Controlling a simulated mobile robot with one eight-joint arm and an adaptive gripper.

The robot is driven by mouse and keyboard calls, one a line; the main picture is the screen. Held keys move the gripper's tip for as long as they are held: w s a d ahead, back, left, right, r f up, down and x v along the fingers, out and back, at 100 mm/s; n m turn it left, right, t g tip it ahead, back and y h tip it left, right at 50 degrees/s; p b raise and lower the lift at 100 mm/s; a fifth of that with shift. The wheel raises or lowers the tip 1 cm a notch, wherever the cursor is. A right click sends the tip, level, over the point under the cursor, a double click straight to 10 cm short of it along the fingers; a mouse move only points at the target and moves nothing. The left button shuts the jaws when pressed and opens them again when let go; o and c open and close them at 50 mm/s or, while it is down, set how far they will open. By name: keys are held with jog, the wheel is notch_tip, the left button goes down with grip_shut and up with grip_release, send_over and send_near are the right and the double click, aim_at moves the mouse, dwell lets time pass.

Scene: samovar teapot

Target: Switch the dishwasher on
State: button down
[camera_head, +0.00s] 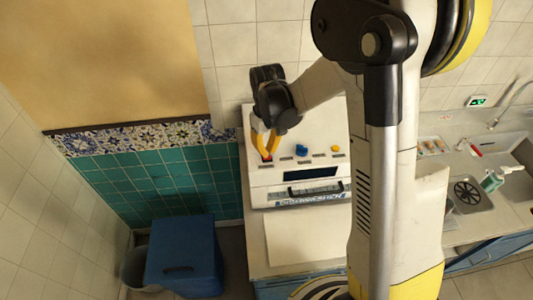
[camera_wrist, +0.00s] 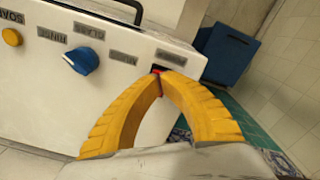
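The dishwasher (camera_head: 262,178) is a white machine with a sloped control panel, left of centre in the head view. Its panel (camera_wrist: 75,95) fills the left of the wrist view. A small red switch (camera_wrist: 156,72) is at the panel's end nearest the blue bin, partly hidden by my fingertips. My gripper (camera_head: 268,157) has yellow fingers that arch together, tips closed or nearly so, right at the switch. I cannot tell whether they touch it. A blue knob (camera_wrist: 82,61) and a yellow button (camera_wrist: 12,37) are farther along the panel, with grey labels.
A blue bin (camera_head: 184,257) stands on the floor left of the dishwasher, beside a grey bucket (camera_head: 134,268). A teal tiled wall (camera_head: 165,185) is behind them. A sink (camera_head: 468,195) and counter are at the right. My arm hides the middle of the head view.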

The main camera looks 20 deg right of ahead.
jog(key=shift+f+b, duration=0.8)
jog(key=shift+f, duration=0.1)
jog(key=shift+r, duration=0.15)
jog(key=shift+r+p, duration=2.15)
jog(key=shift+r, duration=1.3)
jog(key=shift+s+f+b, duration=0.1)
jog(key=shift+b, duration=0.3)
